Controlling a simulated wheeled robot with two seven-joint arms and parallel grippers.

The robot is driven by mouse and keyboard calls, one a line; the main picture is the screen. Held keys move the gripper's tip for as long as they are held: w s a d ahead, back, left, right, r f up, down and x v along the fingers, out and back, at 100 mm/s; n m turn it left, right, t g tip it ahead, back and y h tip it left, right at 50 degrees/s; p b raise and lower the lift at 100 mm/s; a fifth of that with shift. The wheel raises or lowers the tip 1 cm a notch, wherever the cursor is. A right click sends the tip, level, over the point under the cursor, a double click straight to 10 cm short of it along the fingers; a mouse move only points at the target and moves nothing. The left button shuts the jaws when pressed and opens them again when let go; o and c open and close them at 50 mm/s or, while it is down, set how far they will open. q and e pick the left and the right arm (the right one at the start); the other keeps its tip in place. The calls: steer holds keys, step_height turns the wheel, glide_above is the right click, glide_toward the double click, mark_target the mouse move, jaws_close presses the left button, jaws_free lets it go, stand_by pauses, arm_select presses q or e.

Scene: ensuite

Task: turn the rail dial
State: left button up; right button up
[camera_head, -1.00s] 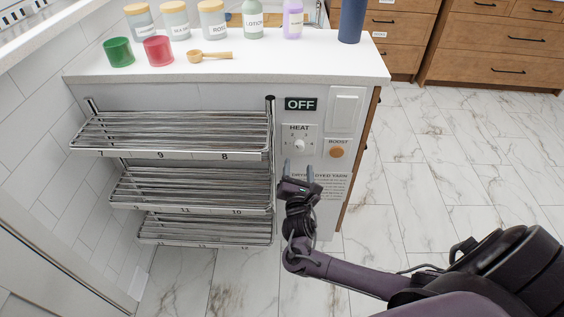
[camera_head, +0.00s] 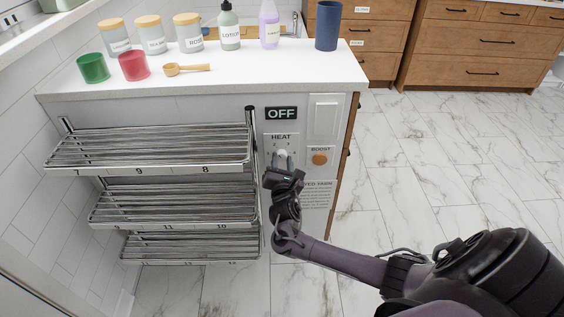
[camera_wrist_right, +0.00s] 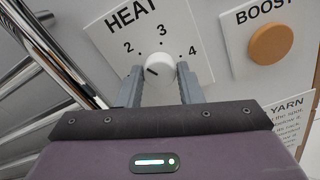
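The rail dial is a small white round knob (camera_head: 282,152) on the HEAT plate, on the white panel right of the rails. In the right wrist view the knob (camera_wrist_right: 161,67) has a dark pointer mark toward its left side. The numbers 2, 3 and 4 show around it; the lower part of the plate is hidden by my gripper. My right gripper (camera_head: 283,161) is at the dial, with one finger on each side of the knob. Its fingers (camera_wrist_right: 160,77) look open, with narrow gaps to the knob; contact is not clear. My left gripper is not in view.
An OFF sign (camera_head: 281,113) is above the dial. An orange BOOST button (camera_head: 320,159) sits close on the right. Chrome rails (camera_head: 170,145) stand close on the left. The counter (camera_head: 240,80) above holds jars, cups and bottles. The floor to the right is clear.

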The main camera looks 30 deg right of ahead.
steer(key=c, duration=0.5)
steer(key=shift+o, duration=0.2)
